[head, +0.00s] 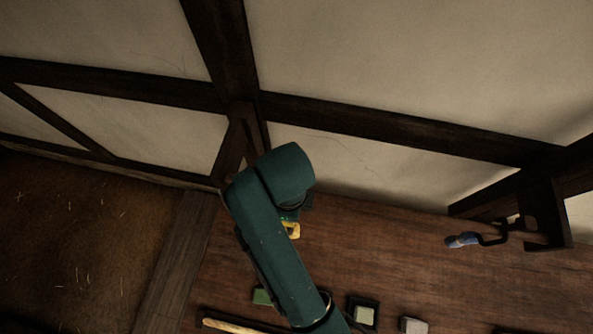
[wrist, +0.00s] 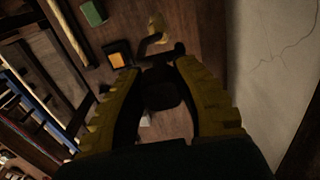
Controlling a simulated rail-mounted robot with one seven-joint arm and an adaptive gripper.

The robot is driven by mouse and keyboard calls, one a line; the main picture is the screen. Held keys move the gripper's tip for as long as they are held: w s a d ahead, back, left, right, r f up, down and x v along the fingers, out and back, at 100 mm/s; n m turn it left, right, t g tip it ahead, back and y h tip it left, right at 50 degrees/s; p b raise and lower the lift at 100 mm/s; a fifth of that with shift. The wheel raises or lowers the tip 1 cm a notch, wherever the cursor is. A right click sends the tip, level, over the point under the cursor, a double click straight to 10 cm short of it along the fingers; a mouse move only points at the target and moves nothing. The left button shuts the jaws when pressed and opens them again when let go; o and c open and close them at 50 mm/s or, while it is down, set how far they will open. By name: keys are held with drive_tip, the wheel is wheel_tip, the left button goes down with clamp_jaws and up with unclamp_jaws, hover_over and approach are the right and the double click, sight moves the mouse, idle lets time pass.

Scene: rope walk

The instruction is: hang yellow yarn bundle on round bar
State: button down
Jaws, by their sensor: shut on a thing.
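My gripper (wrist: 161,98) has its yellow ribbed fingers on both sides of a dark piece (wrist: 161,88) in the wrist view, and it is shut on it. A yellow piece, which I take for the yarn bundle (wrist: 155,30), shows just beyond, past a short dark link. The dim light hides how these parts join. In the head view my arm covers most of the gripper; only a small patch of yellow shows beneath its end, and I cannot tell finger from yarn. I cannot pick out the round bar with certainty.
A dark wooden bracket (head: 545,215) stands at the right by the wall, with a blue-ended dark crank shape (head: 462,240) beside it. A green block (head: 262,297), a dark box with a pale top (head: 364,313) and a pale block (head: 413,326) lie on the brown wooden surface (head: 400,265).

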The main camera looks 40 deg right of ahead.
drive_tip(key=shift+w+d+r, duration=0.7)
drive_tip(key=shift+d+r, duration=0.05)
drive_tip(key=shift+r, duration=0.35)
drive_tip(key=shift+w+d+r, duration=0.7)
drive_tip(key=shift+d+r, duration=0.1)
drive_tip(key=shift+r, duration=0.3)
drive_tip(key=shift+w+d+r, duration=0.7)
drive_tip(key=shift+d+r, duration=0.05)
drive_tip(key=shift+r, duration=0.35)
drive_tip(key=shift+w+d+f, duration=0.45)
drive_tip(key=shift+w+d, duration=0.2)
drive_tip(key=shift+f, duration=0.15)
drive_tip(key=shift+f+b, duration=0.45)
drive_tip(key=shift+f, duration=0.85)
